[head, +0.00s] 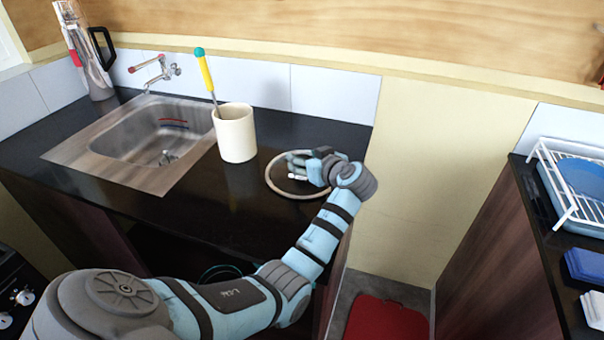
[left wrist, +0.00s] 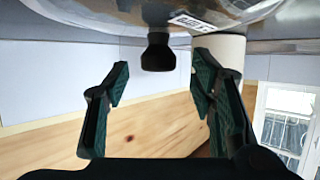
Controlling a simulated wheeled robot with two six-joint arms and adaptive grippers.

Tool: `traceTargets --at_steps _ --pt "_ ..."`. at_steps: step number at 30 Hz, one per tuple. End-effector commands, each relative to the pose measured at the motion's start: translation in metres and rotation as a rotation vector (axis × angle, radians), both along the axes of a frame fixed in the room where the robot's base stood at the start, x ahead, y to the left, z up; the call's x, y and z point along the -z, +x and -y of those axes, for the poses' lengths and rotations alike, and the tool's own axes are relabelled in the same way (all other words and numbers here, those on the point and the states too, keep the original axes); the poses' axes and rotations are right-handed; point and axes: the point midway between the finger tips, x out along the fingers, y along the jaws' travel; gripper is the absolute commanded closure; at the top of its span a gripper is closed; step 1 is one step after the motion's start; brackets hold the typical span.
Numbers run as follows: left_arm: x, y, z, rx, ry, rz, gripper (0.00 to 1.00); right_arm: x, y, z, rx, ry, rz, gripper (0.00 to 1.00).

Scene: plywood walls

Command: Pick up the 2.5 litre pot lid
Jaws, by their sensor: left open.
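The pot lid (head: 275,187) lies on the dark counter to the right of the cream utensil pot. It is round with a pale rim, and the gripper partly hides its middle. In the left wrist view, which looks upside down, the lid (left wrist: 100,12) fills the top, with its black knob (left wrist: 158,52) in the middle. My left gripper (head: 297,169) is over the lid. Its fingers (left wrist: 160,82) are open, one on each side of the knob's line, with the knob just beyond the tips. No contact shows. My right gripper is in neither view.
The cream utensil pot (head: 236,138) with a yellow-handled tool (head: 206,76) stands left of the lid. A sink (head: 150,140) and a kettle-like jug (head: 88,50) are further left. A white dish rack (head: 570,180) stands on the right counter. A red mat (head: 386,320) is on the floor.

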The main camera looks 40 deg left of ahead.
Motion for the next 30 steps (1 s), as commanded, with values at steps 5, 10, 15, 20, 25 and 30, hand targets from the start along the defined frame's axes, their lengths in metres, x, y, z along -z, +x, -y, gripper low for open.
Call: traceTargets --at_steps 5,10,15,20,25,30 --pt "0.0106 0.0043 -0.0169 0.003 0.000 -0.001 0.49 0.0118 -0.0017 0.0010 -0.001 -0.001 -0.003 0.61" --pt "0.0089 0.0045 -0.0165 0.004 0.000 -0.001 0.51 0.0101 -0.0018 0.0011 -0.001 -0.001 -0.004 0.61" --pt "0.0088 0.0044 -0.0163 0.004 0.000 -0.001 0.78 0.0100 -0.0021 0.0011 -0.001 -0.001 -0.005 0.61" --pt "0.0089 0.0043 -0.0162 0.004 0.000 -0.001 1.00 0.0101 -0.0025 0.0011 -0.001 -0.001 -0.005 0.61" --pt "0.0086 0.0044 -0.0162 0.003 0.000 0.000 1.00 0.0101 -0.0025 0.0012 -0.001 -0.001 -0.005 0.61" --pt "0.0053 0.0045 -0.0161 0.003 0.000 0.001 1.00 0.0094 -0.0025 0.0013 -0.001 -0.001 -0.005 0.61"
